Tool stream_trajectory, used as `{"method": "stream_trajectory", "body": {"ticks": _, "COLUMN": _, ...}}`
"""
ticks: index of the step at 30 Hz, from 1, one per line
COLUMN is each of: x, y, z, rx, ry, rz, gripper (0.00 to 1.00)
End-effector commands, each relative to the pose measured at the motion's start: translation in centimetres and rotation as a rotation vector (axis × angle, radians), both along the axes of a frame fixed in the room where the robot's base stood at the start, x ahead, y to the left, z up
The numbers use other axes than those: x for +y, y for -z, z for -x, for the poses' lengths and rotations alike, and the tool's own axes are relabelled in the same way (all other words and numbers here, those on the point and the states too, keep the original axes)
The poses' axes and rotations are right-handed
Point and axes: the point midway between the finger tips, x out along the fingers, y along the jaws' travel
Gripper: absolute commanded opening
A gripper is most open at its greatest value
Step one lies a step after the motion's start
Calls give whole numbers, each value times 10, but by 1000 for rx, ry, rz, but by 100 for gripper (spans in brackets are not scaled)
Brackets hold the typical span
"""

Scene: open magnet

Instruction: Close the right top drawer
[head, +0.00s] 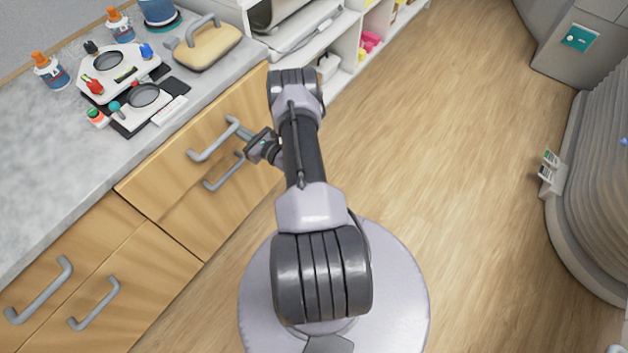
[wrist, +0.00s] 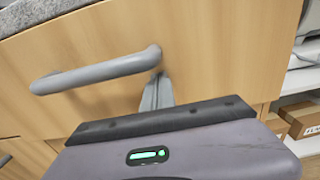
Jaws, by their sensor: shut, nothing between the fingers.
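The right top drawer (head: 165,182) has a light wooden front and a grey bar handle (head: 212,139). In the head view its front looks about level with the counter edge, and I see no clear gap. In the wrist view the drawer front (wrist: 220,50) fills most of the picture, with the handle (wrist: 95,72) at left. My gripper (head: 240,131) is shut and empty. Its fingertips (wrist: 158,82) point at the drawer front close to the handle's right end. I cannot tell whether they touch it.
Below is another drawer with its own handle (head: 224,172); two more handles are at lower left. The grey counter (head: 40,190) holds bottles, a white device and a beige case (head: 208,48). White shelves (head: 345,50) stand beyond my arm.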

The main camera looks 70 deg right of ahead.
Motion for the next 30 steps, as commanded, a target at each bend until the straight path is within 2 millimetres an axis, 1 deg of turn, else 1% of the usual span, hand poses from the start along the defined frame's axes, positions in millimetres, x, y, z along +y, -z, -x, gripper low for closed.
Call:
{"method": "stream_trajectory", "body": {"ticks": 1, "x": -1, "y": 3, "z": -7, "rx": -1, "ry": -1, "rz": 2, "gripper": 0}}
{"method": "stream_trajectory", "body": {"ticks": 3, "x": -4, "y": 2, "z": -15, "rx": -1, "ry": -1, "rz": 3, "gripper": 0}}
{"method": "stream_trajectory", "body": {"ticks": 6, "x": -6, "y": 2, "z": -25, "rx": -1, "ry": 0, "rz": 2, "gripper": 0}}
{"method": "stream_trajectory", "body": {"ticks": 12, "x": -9, "y": 0, "z": -34, "rx": -1, "ry": 1, "rz": 1, "gripper": 0}}
{"method": "stream_trajectory", "body": {"ticks": 26, "x": -11, "y": -4, "z": -38, "rx": -7, "ry": 0, "rz": 7, "gripper": 0}}
{"method": "stream_trajectory", "body": {"ticks": 30, "x": -15, "y": -3, "z": -34, "rx": -7, "ry": -1, "rz": 7, "gripper": 0}}
